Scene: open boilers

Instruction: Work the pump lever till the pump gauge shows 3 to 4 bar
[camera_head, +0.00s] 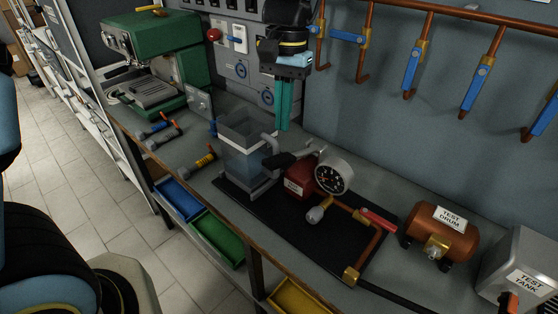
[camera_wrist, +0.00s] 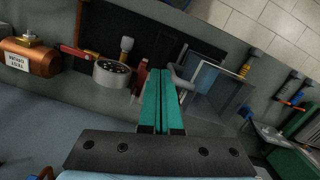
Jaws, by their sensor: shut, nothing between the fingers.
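The red pump (camera_head: 299,178) stands on a black mat (camera_head: 262,207) on the bench. Its round pump gauge (camera_head: 334,176) has a dark dial with a pale rim; the needle is too small to read. A black-gripped lever (camera_head: 279,160) sticks out to the left above the pump, close to the clear water container (camera_head: 247,145). My gripper (camera_head: 282,128) points down behind and above the lever, apart from it, its teal fingers shut and empty. In the wrist view the shut fingers (camera_wrist: 166,72) lie between the gauge (camera_wrist: 112,72) and the container (camera_wrist: 208,80).
A red-handled valve (camera_head: 378,220) on copper pipe, a copper test drum (camera_head: 440,232) and a grey test tank (camera_head: 520,265) stand to the right. A green machine (camera_head: 160,50) and several small tools lie left. Copper pipes with blue-handled valves (camera_head: 412,68) hang on the wall.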

